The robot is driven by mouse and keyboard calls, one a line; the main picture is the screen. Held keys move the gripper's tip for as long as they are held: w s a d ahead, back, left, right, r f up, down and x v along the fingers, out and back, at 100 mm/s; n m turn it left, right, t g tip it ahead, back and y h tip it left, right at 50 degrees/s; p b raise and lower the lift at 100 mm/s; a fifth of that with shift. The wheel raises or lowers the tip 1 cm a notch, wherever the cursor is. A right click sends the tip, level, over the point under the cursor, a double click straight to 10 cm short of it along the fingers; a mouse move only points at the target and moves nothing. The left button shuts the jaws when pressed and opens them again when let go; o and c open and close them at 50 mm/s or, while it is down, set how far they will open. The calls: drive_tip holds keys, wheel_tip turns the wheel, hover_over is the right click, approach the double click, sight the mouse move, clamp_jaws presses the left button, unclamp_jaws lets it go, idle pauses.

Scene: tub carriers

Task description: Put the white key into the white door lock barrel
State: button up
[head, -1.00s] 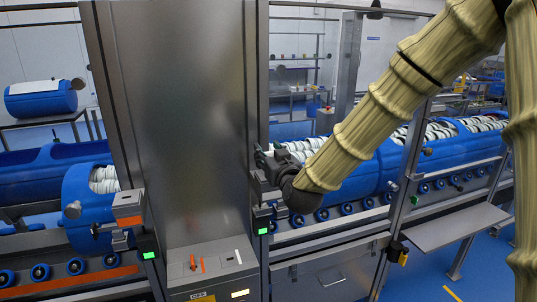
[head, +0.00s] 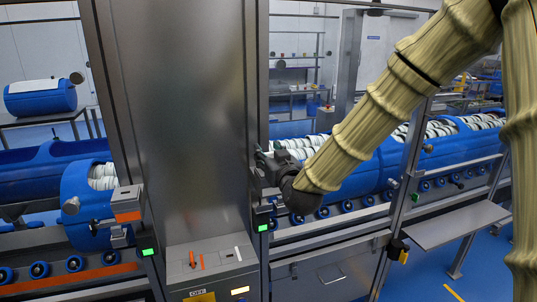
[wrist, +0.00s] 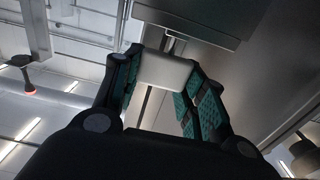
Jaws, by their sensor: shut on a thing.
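My gripper (wrist: 165,85) is shut on a pale, flat, rounded block (wrist: 165,72), which looks like the head of the white key. It lies between the green-padded fingers, and the key's far part is hidden. In the head view my gripper (head: 266,168) is at the right edge of the tall steel column, and the key cannot be made out there. I cannot pick out the white door lock barrel for certain. A grey box (wrist: 190,18) lies just beyond the held block in the wrist view. I cannot tell whether they touch.
A steel panel (head: 212,280) with an orange strip (head: 202,262) and a white strip (head: 238,254) juts from the column (head: 185,130). A grey and orange box (head: 127,204) is at its left. Blue tubs (head: 350,178) lie on rollers behind my arm.

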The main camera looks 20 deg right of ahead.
drive_tip(key=shift+f+b, duration=0.65)
drive_tip(key=shift+f, duration=0.2)
drive_tip(key=o, duration=1.1)
drive_tip(key=shift+o, duration=0.2)
drive_tip(key=s, duration=0.7)
drive_tip(key=shift+s, duration=0.25)
drive_tip(key=shift+d, duration=0.1)
